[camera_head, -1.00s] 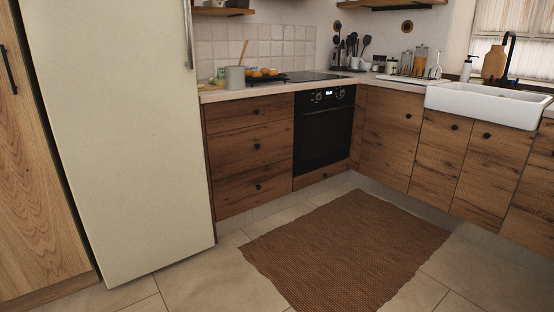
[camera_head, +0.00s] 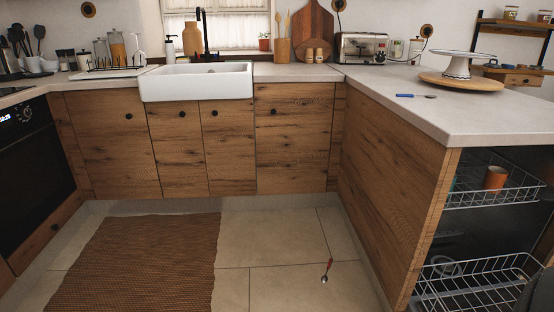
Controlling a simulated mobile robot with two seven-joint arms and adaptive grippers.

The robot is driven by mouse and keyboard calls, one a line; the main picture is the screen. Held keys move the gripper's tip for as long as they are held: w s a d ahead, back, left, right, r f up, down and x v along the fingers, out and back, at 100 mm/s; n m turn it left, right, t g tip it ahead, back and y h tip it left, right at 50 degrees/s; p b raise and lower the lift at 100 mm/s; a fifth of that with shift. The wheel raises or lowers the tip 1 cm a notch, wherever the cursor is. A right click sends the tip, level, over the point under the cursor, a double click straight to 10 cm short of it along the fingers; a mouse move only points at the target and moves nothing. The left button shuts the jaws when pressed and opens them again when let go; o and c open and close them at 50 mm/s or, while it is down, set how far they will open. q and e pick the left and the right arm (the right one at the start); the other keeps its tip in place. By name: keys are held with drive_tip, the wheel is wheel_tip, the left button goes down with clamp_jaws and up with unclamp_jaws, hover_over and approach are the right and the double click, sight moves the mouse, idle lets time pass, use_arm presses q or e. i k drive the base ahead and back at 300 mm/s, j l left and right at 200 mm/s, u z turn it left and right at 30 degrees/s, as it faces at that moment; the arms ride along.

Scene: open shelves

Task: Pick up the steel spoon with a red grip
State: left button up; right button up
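A small spoon (camera_head: 327,270) with a reddish grip lies on the floor tiles, right of the brown rug and near the foot of the right-hand counter. Its grip points away from me and its bowl is toward me. A second spoon (camera_head: 416,96), with a blue grip, lies on the right-hand countertop. Neither of my grippers is in view.
The right-hand counter (camera_head: 372,170) has open wire baskets (camera_head: 478,288) at its near end, one holding an orange-brown cup (camera_head: 495,177). A brown rug (camera_head: 148,262) lies at left. The tiles around the floor spoon are clear.

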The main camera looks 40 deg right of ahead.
sight(324, 278)
drive_tip(key=i+l+z, duration=0.15)
drive_tip(key=i+z, duration=0.3)
drive_tip(key=i, duration=0.25)
drive_tip(key=i+j+z, duration=0.1)
drive_tip(key=i+z, duration=0.3)
drive_tip(key=i, duration=0.35)
drive_tip(key=i+z, duration=0.1)
drive_tip(key=i, duration=1.6)
drive_tip(key=i+z, duration=0.25)
drive_tip(key=z, duration=0.15)
drive_tip(key=i+j+z, duration=0.1)
drive_tip(key=z, duration=0.3)
drive_tip(key=i+j+z, duration=0.35)
drive_tip(key=k+l, duration=0.05)
drive_tip(key=l, duration=0.05)
